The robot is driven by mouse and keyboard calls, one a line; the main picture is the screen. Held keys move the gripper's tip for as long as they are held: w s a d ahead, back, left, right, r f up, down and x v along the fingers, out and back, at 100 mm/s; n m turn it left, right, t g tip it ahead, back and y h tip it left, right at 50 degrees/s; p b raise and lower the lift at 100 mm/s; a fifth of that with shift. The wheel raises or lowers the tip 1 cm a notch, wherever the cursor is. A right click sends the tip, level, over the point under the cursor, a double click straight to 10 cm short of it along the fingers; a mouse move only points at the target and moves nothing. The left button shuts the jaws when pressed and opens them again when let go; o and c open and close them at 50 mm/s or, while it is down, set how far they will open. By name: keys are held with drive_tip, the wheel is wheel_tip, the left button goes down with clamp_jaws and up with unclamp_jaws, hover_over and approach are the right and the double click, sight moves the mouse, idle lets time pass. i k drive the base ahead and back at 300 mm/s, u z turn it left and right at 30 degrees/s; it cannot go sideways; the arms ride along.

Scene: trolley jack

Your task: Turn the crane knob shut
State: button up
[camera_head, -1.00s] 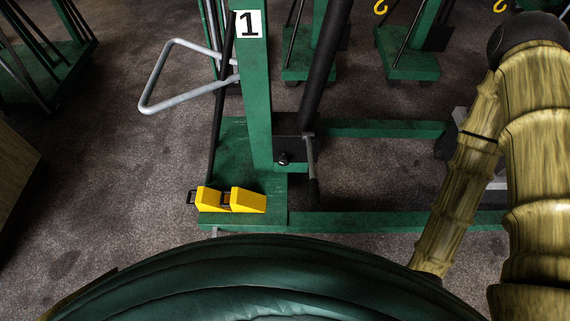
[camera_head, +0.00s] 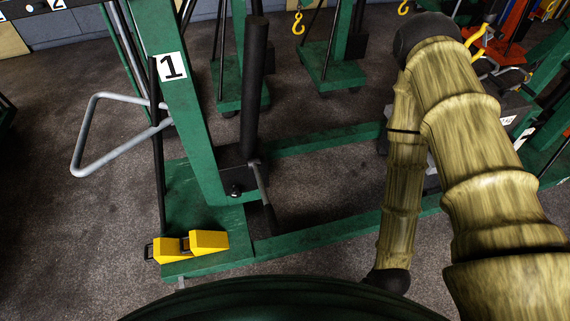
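The green crane (camera_head: 190,120), marked with a white "1" label, stands at left centre in the head view. Its black hydraulic cylinder (camera_head: 254,90) rises from a dark block at the foot of the mast. A small dark knob (camera_head: 236,191) with a bright spot shows low on that block, but its turn cannot be read. A dark handle lever (camera_head: 263,198) slants down just right of it. My arm reaches up and bends down at the right, apart from the knob in the picture. My gripper is not in view.
Two yellow wedges (camera_head: 207,241) sit on the crane's front base corner. A grey bent handle (camera_head: 92,125) juts left. Green base legs (camera_head: 320,232) run right, towards my arm. Other cranes with yellow hooks (camera_head: 298,24) stand behind. Floor at left is clear.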

sight(235, 192)
drive_tip(key=u, duration=0.55)
drive_tip(key=k, duration=1.3)
drive_tip(key=i, duration=0.8)
